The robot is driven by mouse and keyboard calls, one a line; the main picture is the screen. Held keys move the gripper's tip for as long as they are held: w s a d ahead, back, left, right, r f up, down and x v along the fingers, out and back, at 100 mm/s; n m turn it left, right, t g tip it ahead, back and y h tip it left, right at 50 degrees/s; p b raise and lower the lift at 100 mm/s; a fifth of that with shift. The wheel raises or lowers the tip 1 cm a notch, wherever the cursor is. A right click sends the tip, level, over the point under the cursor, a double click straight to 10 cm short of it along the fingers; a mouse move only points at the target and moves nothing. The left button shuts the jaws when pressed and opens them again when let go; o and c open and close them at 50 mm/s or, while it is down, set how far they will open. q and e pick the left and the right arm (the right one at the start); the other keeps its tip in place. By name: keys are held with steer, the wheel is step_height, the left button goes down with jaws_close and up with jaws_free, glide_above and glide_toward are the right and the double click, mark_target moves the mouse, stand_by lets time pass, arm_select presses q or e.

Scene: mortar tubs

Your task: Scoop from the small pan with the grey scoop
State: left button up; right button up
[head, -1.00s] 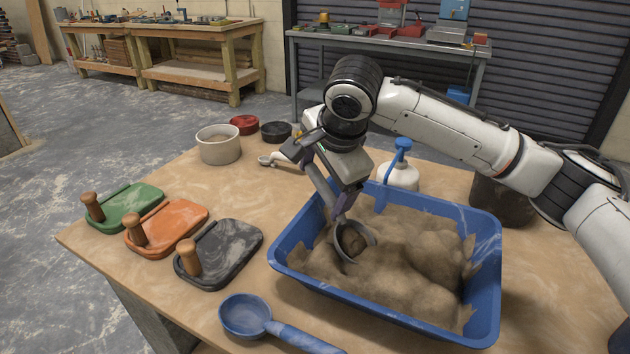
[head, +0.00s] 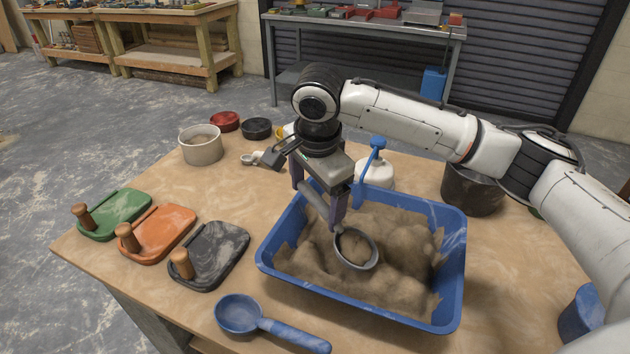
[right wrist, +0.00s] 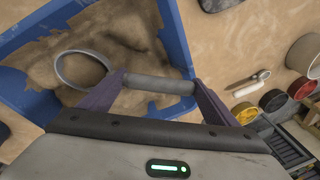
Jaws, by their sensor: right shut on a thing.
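The grey scoop (head: 361,267) is in my right gripper (head: 322,200), which is shut on its handle. Its round bowl faces up, holds a mound of brown material, and is over or at the surface of the heap in the blue tub (head: 450,290). I cannot tell whether the bowl touches the heap. In the right wrist view, the right gripper (right wrist: 160,85) has its two purple fingers across the scoop's grey handle (right wrist: 158,85), with the tub around the bowl. No pan labelled small stands out. My left gripper is not in view.
A blue scoop (head: 240,314) lies at the front edge. Green (head: 122,212), orange (head: 165,228) and dark (head: 222,245) floats lie left.

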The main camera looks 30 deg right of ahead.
steer(key=shift+s+r+g+p, duration=0.1)
steer(key=shift+r+g+p, duration=0.6)
steer(key=shift+p, duration=1.35)
steer(key=shift+f+g, duration=0.2)
steer(key=shift+g, duration=0.2)
steer(key=shift+a+r, duration=0.1)
steer(key=shift+r, duration=0.15)
steer(key=shift+w+r+g+h, duration=0.3)
steer(key=shift+w+r, duration=0.2)
steer(key=shift+r, duration=0.5)
